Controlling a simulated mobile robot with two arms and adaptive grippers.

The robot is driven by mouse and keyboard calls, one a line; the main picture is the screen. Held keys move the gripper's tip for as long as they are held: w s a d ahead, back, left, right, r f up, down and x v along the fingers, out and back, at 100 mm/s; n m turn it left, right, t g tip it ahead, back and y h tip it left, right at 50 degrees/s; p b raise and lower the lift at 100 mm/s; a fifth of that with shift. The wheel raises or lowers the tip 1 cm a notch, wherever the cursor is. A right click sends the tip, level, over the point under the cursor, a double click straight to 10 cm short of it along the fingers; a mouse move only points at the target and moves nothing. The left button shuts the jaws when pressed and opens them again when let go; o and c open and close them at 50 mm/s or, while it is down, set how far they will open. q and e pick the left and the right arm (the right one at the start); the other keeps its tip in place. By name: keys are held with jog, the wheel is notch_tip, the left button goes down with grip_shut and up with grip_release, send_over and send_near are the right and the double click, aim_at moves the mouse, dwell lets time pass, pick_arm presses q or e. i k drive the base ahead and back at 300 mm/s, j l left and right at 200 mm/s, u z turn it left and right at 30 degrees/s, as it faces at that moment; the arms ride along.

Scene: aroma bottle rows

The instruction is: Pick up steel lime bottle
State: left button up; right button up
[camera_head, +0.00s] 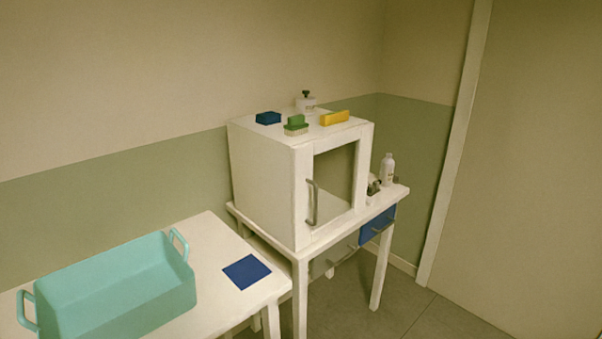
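I cannot make out a bottle that is clearly steel or lime. A white bottle (388,169) stands upright on the right end of the far table, beside the white cabinet. A small dark and pale item (374,186) sits just left of it, too small to identify. A squat whitish bottle with a dark top (306,103) stands on the cabinet's top at the back. Neither of my grippers is in view.
The white cabinet (265,180) with a framed front door takes up most of the far table (320,240). A blue block (268,118), green brush (296,125) and yellow block (334,118) lie on top. The near table holds a teal basin (115,300) and blue mat (246,272).

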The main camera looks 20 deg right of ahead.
aim_at(388, 164)
jog(key=i+l, duration=0.15)
jog(key=l, duration=0.25)
jog(key=i+l+u, duration=0.1)
jog(key=l, duration=0.35)
jog(key=i+l, duration=0.2)
jog(key=l, duration=0.25)
jog(key=i+l+u, duration=0.1)
jog(key=l, duration=0.3)
jog(key=i+l, duration=0.15)
jog(key=l, duration=0.3)
jog(key=i+l, duration=0.1)
jog(key=l, duration=0.35)
jog(key=i+l+u, duration=0.1)
jog(key=l, duration=0.35)
jog(key=i+l, duration=0.15)
jog(key=l, duration=0.3)
jog(key=u, duration=0.05)
